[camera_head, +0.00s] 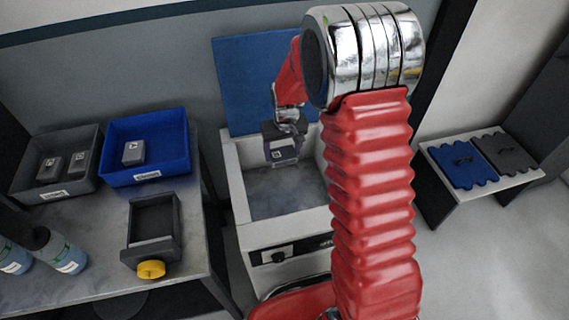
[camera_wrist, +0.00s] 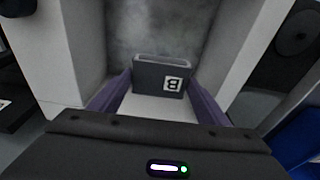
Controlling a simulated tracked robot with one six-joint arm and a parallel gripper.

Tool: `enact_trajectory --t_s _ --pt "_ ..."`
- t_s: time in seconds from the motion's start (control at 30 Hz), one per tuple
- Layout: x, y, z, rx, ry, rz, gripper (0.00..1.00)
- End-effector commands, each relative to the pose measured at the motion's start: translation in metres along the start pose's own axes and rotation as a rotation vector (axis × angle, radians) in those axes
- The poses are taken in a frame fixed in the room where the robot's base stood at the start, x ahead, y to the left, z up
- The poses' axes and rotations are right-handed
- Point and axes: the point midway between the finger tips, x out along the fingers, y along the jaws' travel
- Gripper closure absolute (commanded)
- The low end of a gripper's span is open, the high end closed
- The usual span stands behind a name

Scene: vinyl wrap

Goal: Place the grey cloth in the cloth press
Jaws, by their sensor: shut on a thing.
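My gripper (camera_head: 282,142) is shut on a dark grey block (camera_head: 285,154) with a white lettered tag. In the wrist view the block (camera_wrist: 150,76) sits between the two purple fingers. It hangs over the open interior of a white machine (camera_head: 236,178) with a raised blue lid (camera_head: 252,72); the wrist view shows its grey floor below. Which thing is the cloth press is not clear; a dark box with a yellow knob (camera_head: 151,269) stands on the left table.
A blue scalloped piece (camera_head: 458,166) lies beside the grey one on the right bench (camera_head: 487,186). A grey bin (camera_head: 32,170) and a blue bin (camera_head: 178,160) hold small grey blocks. Bottles (camera_head: 62,252) stand at the lower left. My red arm hides the machine's right side.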

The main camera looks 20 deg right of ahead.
Motion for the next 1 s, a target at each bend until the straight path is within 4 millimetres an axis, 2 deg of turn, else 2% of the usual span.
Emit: enact_trajectory --t_s 0.03,0.2,0.33,0.5,1.0 --pt "-0.018 -0.002 -0.002 0.004 0.006 0.001 0.52" --pt "-0.065 -0.006 0.001 0.02 0.005 0.005 0.52" --pt "-0.087 -0.009 0.004 0.027 0.002 0.008 0.52" --pt "-0.097 -0.01 0.006 0.033 -0.001 0.009 0.52" --pt "-0.096 -0.01 0.006 0.032 -0.001 0.009 0.52"
